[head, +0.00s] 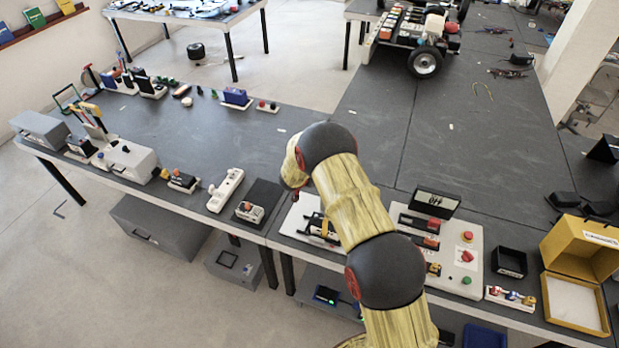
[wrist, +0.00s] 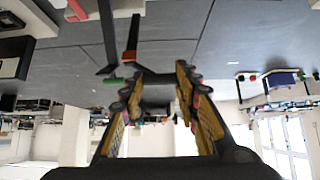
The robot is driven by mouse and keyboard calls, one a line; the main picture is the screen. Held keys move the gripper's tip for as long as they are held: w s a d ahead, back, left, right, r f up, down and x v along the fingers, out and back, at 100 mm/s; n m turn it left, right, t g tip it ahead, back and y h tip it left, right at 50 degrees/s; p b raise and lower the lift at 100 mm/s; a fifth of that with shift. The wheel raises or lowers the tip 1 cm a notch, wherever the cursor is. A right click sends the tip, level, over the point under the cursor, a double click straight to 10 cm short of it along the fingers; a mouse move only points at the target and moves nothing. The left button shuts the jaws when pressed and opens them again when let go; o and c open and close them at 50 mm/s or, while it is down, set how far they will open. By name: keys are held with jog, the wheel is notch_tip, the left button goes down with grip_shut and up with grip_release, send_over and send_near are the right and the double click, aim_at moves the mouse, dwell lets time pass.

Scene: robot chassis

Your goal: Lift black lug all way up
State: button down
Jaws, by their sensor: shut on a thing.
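In the wrist view my gripper (wrist: 157,92) has its two yellow-and-black fingers closed around a dark block, which I take to be the black lug (wrist: 155,90). The block sits between the fingertips, and its far side is hidden. In the head view my yellow arm with black joints crosses the middle and hides most of my gripper and the lug. A white base plate (head: 294,221) on the table shows to the left of my arm. Whether the lug touches anything beyond the fingers cannot be told.
To the right of my arm stands a white panel with red buttons (head: 474,244) and a small black screen (head: 436,203). A black open box (head: 510,262) and an open yellow case (head: 546,282) lie further right.

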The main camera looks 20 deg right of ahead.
jog(key=shift+w+d+r+p, duration=0.35)
jog(key=shift+w+r+p, duration=0.05)
jog(key=shift+w, duration=0.2)
jog(key=shift+w+d+r+p, duration=0.3)
jog(key=shift+w+r+p, duration=0.1)
jog(key=shift+w, duration=0.15)
jog(key=shift+w+d+r, duration=0.1)
jog(key=shift+w+r, duration=0.05)
jog(key=shift+w, duration=0.05)
jog(key=c, duration=1.8)
grip_release()
jog(key=o, duration=0.3)
jog(key=shift+d+f, duration=0.25)
jog(key=shift+f, duration=0.1)
jog(key=shift+o, duration=0.9)
jog(key=shift+s+a+f, duration=0.15)
jog(key=shift+s+a, duration=0.05)
jog(key=v, duration=1.2)
